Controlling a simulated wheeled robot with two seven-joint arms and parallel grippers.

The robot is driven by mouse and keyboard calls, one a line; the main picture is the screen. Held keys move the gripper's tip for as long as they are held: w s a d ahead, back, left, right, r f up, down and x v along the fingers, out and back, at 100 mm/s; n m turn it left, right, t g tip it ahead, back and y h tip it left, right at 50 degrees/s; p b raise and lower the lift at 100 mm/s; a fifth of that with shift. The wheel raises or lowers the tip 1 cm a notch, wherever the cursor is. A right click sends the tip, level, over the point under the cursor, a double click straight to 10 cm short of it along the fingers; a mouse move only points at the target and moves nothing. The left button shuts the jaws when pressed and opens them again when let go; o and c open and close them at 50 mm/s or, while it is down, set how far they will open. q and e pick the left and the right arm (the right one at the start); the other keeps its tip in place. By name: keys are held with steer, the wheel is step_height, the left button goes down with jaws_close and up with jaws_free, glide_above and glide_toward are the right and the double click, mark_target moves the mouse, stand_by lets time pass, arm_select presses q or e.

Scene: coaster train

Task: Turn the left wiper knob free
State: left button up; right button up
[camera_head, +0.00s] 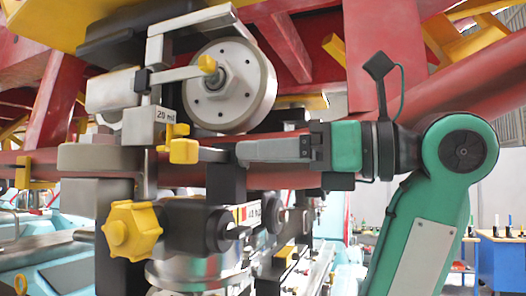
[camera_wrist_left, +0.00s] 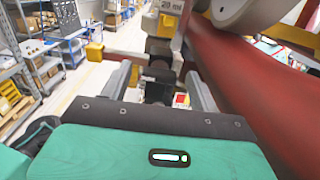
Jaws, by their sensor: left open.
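A small yellow knob (camera_head: 182,147) sits beside a grey block marked "20 mil" (camera_head: 148,118). A larger yellow lobed knob (camera_head: 133,231) sits lower left on a dark clamp body. I cannot tell for sure which one is the left wiper knob. My left gripper (camera_head: 222,153) reaches in from the right with its fingertips close to the small knob's right side. Contact cannot be told. In the left wrist view the gripper (camera_wrist_left: 160,82) has its fingers apart, with dark hardware between and beyond them. A yellow part (camera_wrist_left: 167,24) shows past the fingertips. My right gripper is not in view.
A round metal wheel (camera_head: 230,84) hangs above the gripper. A thick red tube (camera_head: 430,85) runs behind my arm, and close on the right in the wrist view (camera_wrist_left: 245,85). Steel clamp parts (camera_head: 190,268) crowd below. Shelves (camera_wrist_left: 38,70) stand far left in the wrist view.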

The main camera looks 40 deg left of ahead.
arm_select(q)
steer(key=shift+d, duration=0.1)
steer(key=shift+c, duration=1.1)
steer(key=c, duration=0.7)
steer(key=shift+c, duration=0.3)
steer(key=n+b, duration=0.2)
steer(key=n, duration=0.7)
steer(key=n+b, duration=0.3)
steer(key=n, duration=0.6)
steer(key=shift+s+f+b, duration=0.2)
steer(key=shift+b, duration=0.15)
arm_select(e)
steer(key=f, duration=0.5)
steer(key=shift+a+f, duration=0.35)
steer(key=shift+a, duration=0.05)
steer(key=shift+d, duration=0.1)
arm_select(q)
steer(key=shift+n, duration=0.3)
arm_select(e)
steer(key=shift+d, duration=0.1)
arm_select(q)
steer(key=o, duration=1)
